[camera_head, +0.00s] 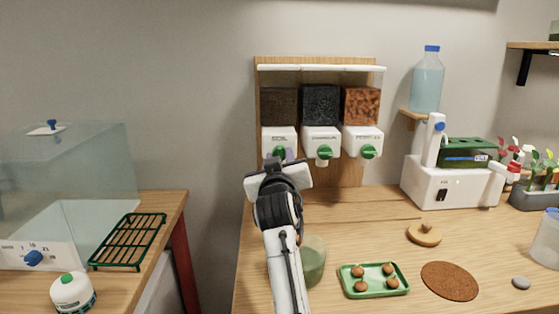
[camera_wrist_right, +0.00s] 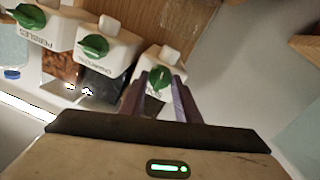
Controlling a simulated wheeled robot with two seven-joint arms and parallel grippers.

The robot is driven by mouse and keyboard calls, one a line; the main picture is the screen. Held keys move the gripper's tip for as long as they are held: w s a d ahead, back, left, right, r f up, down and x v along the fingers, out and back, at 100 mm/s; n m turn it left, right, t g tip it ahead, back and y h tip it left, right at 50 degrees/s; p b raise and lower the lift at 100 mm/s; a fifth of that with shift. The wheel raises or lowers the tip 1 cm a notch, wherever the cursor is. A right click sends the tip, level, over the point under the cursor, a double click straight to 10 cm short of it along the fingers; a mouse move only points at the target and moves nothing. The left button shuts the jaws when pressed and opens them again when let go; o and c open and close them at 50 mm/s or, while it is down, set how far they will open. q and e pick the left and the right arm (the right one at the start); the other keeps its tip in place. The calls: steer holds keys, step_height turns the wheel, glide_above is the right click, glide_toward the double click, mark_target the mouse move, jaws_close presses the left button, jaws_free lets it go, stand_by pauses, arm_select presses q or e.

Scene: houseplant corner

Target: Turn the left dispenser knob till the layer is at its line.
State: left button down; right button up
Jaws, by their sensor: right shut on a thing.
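The left dispenser (camera_head: 280,139) is a white box under a hopper of dark brown soil (camera_head: 278,105). Its green knob (camera_head: 280,153) is mostly hidden in the head view by my right wrist. In the right wrist view the knob (camera_wrist_right: 159,79) sits between the two fingers of my right gripper (camera_wrist_right: 161,88), which is shut on it. In the head view my right gripper (camera_head: 275,161) reaches up to the dispenser front. A greenish see-through jar (camera_head: 314,262) stands on the table, partly behind my right arm; its layer and line cannot be made out. My left gripper is out of view.
The charcoal (camera_head: 321,139) and pebble (camera_head: 363,140) dispensers stand close on the right. A green tray (camera_head: 376,292) with several brown balls, a brown round mat (camera_head: 450,280) and a wooden lid (camera_head: 425,234) lie on the table. A glass tank (camera_head: 75,175) is at left.

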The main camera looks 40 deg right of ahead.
steer(key=shift+m, duration=0.6)
steer(key=o, duration=1)
steer(key=shift+o, duration=0.2)
step_height(320, 180, up, 10)
steer(key=shift+p, duration=0.4)
